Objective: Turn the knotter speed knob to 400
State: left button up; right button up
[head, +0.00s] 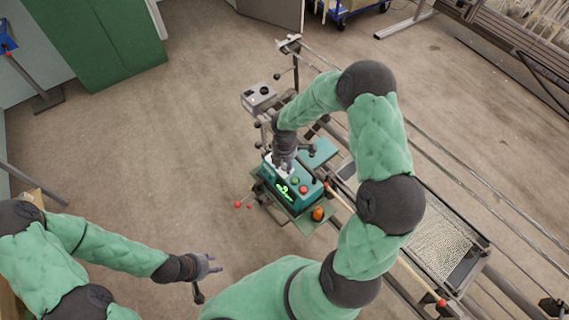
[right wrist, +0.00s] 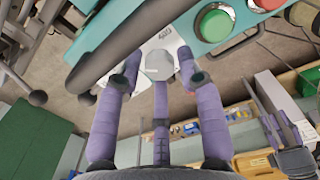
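The knotter's teal control box (head: 308,194) stands near the middle of the head view, with a lit green display, a green button and a red button. In the right wrist view, the grey speed knob (right wrist: 158,65) sits on a white dial plate (right wrist: 172,38). A marking that looks like an inverted 400 shows beside the knob. My right gripper (right wrist: 158,78) has its purple fingers spread around the knob, with gaps at the two side fingers. In the head view, the right gripper (head: 284,164) hides the knob. My left gripper (head: 212,265) is empty and apart, low over the floor, its fingers spread.
The green button (right wrist: 214,24) and a red button lie close to the right of the knob in the right wrist view. A grey box (head: 258,97) with a black knob stands behind the control box. Long rails run to the lower right.

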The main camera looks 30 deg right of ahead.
grip_shut()
